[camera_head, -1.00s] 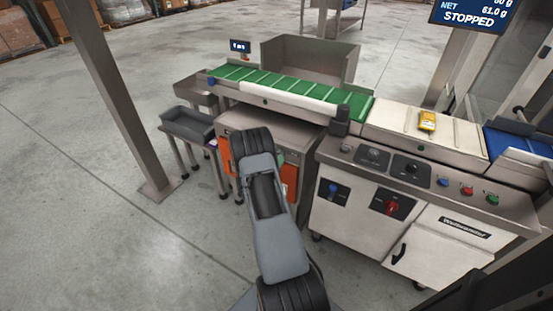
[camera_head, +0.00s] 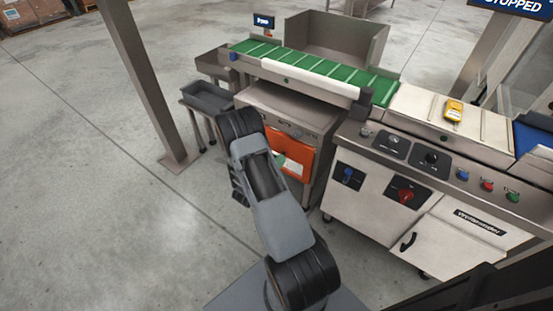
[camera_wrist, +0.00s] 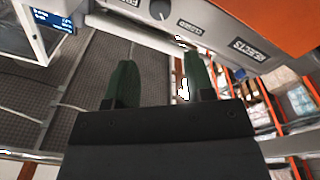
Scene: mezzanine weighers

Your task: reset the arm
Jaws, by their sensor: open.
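My arm (camera_head: 268,205) reaches up from the lower middle of the head view, folded in front of the weigher line. My gripper (camera_wrist: 160,76) shows in the wrist view as two green fingers set well apart. Nothing is seen between them. In the head view the gripper is mostly hidden behind my arm. A grey panel with a dark knob (camera_wrist: 160,9) and an upside-down label lies just beyond the fingers in the wrist view; I cannot tell how large the gap is.
An orange-fronted cabinet (camera_head: 296,147) stands close beyond my arm. A green belt (camera_head: 318,68) runs above it. A white control cabinet (camera_head: 375,200) is to the right, with a yellow device (camera_head: 453,110) on top. A steel post (camera_head: 150,85) rises at left. Floor at lower left is clear.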

